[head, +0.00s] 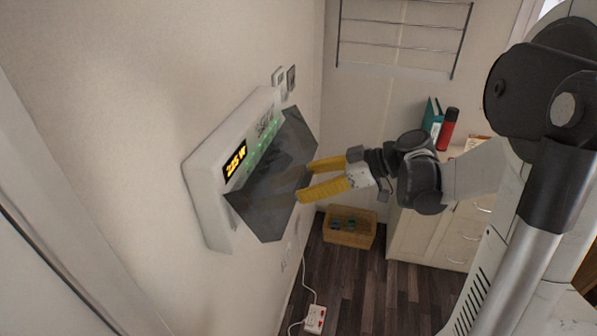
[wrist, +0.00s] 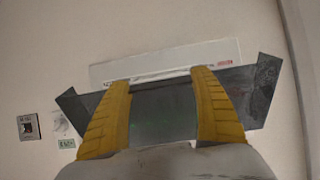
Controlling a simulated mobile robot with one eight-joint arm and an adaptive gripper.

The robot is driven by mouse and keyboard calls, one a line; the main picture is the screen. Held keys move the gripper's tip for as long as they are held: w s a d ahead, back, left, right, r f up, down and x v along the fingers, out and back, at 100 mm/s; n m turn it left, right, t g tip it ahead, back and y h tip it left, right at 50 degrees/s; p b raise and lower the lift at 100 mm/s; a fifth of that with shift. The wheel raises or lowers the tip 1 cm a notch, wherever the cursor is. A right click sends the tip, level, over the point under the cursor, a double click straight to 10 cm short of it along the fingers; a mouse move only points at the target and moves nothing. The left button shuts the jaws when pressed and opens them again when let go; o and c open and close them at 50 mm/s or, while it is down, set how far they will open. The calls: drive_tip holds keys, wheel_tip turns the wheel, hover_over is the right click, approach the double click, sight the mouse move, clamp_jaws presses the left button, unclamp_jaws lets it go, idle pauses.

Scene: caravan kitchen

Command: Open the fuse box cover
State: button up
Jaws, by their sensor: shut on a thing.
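The fuse box (head: 207,165) is a white wall unit with an orange lit display and green lights. Its dark, see-through cover (head: 268,192) stands tilted out from the front, and the display and lights show above it. In the wrist view the cover (wrist: 80,104) spans the middle, with the white box (wrist: 165,58) behind it. My gripper (head: 308,181) has yellow fingers at the cover's outer edge. In the wrist view the gripper (wrist: 162,80) has its fingers apart with the cover's middle between them. The exact contact at the fingertips is hard to see.
Wall switches (head: 291,78) sit beyond the box. A wire rack (head: 400,35) hangs on the far wall. Drawers (head: 428,237) and a yellow crate (head: 349,238) stand at the back. A power strip (head: 315,319) lies on the floor. Space around the cover is clear.

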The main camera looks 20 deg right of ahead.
drive_tip(key=r+g+h+p, duration=0.1)
drive_tip(key=r+p, duration=0.1)
drive_tip(key=p, duration=0.1)
drive_tip(key=s+d+r+g+h+p, duration=0.1)
drive_tip(key=r+h+p, duration=0.1)
drive_tip(key=r, duration=0.1)
drive_tip(key=d+r+g+h+p, duration=0.1)
drive_tip(key=r+h+p, duration=0.1)
drive_tip(key=r+p, duration=0.1)
drive_tip(key=shift+s+r+g+p, duration=0.1)
drive_tip(key=shift+s+g+p, duration=0.2)
drive_tip(key=shift+g, duration=0.1)
wheel_tip(320, 180, up, 2)
drive_tip(key=shift+w+r+g+h+p, duration=0.1)
drive_tip(key=shift+g+h+p, duration=0.5)
drive_tip(key=shift+h+p, duration=0.25)
drive_tip(key=shift+w+a+r+p, duration=0.1)
drive_tip(key=shift+r+p, duration=0.3)
drive_tip(key=shift+r, duration=0.4)
drive_tip(key=o, duration=1.5)
drive_tip(key=shift+a, duration=0.1)
drive_tip(key=shift+c, duration=0.2)
drive_tip(key=v, duration=1.2)
